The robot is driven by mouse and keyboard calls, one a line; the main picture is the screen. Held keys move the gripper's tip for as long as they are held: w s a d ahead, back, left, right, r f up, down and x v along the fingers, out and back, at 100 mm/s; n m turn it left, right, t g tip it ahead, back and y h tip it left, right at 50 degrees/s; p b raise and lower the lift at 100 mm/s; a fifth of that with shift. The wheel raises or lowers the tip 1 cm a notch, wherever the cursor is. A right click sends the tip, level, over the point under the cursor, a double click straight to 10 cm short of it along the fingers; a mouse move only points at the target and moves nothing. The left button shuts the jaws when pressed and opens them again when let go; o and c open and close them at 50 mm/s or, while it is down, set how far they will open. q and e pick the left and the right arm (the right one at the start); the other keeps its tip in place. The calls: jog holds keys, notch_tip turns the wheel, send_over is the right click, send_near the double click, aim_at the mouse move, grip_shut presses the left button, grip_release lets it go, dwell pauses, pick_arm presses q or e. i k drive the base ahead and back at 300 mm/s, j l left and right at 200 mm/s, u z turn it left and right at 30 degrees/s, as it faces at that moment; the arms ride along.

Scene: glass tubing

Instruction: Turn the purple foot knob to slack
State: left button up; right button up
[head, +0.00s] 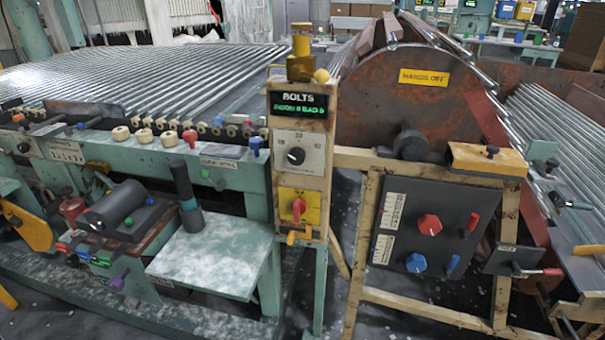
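A purple knob (118,281) shows at the lower left, low on the front of the teal machine frame. It sits below a dark grey cylinder (117,205) and left of a pale, dusty shelf (212,262). Its exact setting is too small to read. Neither of my grippers is in view, and nothing of mine touches the knob.
A control post (300,150) with a dial and a red knob on a yellow plate stands mid-view. A dark panel (425,235) with red and blue knobs is to the right, before a large rusty wheel (380,95). Glass tubes (180,80) fill the back left.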

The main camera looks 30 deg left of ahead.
aim_at(116, 284)
jog(key=u, duration=1.95)
